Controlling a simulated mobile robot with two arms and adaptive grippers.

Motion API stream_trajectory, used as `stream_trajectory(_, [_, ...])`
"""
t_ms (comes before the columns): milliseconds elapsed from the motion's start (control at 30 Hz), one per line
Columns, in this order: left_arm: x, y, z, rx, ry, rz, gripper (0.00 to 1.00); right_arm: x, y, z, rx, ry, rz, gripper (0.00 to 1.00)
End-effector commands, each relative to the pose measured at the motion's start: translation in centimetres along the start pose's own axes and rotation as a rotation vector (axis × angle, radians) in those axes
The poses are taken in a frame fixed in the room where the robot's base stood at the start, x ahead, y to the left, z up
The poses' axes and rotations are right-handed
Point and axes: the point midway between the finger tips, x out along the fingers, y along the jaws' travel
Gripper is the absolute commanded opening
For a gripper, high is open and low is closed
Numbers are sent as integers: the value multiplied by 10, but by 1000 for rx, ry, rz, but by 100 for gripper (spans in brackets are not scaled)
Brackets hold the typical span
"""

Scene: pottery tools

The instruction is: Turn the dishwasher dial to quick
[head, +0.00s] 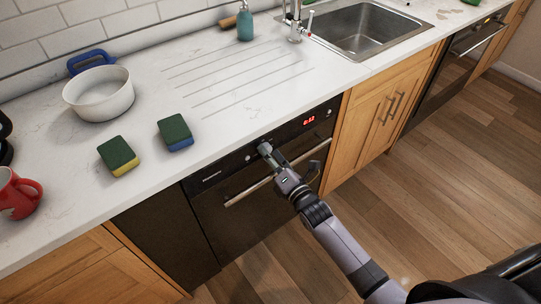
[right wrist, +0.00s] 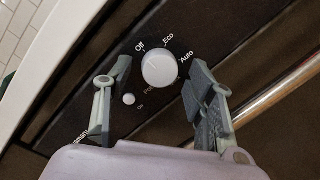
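The dishwasher (head: 240,222) is a black built-in unit under the counter, with a silver handle bar. Its dial (right wrist: 159,69) is a round white knob in the right wrist view. I can read "Off", "Eco" and "Auto" around it; another label is partly hidden, and I cannot read "quick". I cannot tell clearly which mark the dial points to. My right gripper (head: 270,156) is at the control panel and hides the dial's surroundings in the head view. Its fingers (right wrist: 158,72) are open, one either side of the dial, with gaps showing. My left gripper is not in view.
A small white button (right wrist: 129,99) sits beside the dial. The handle bar (head: 250,190) runs just below the panel. A red display (head: 309,119) is lit to the right. Two sponges (head: 118,154) (head: 175,132), a white pot (head: 98,94) and a red mug (head: 17,195) stand on the counter.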

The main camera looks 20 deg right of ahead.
Motion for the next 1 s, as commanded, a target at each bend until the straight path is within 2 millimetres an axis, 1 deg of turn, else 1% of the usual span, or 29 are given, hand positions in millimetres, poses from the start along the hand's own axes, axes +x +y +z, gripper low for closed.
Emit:
stream_trajectory(33, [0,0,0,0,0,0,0,0,0,0,0,0,0,46])
stream_trajectory(67, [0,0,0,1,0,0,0,0,0,0,0,0,0,44])
stream_trajectory(667, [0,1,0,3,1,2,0,0,0,0,0,0,0,4])
stream_trajectory(867, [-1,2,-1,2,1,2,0,0,0,0,11,1,-1,3])
stream_trajectory(1000, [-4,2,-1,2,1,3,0,0,1,1,48,4,-5,3])
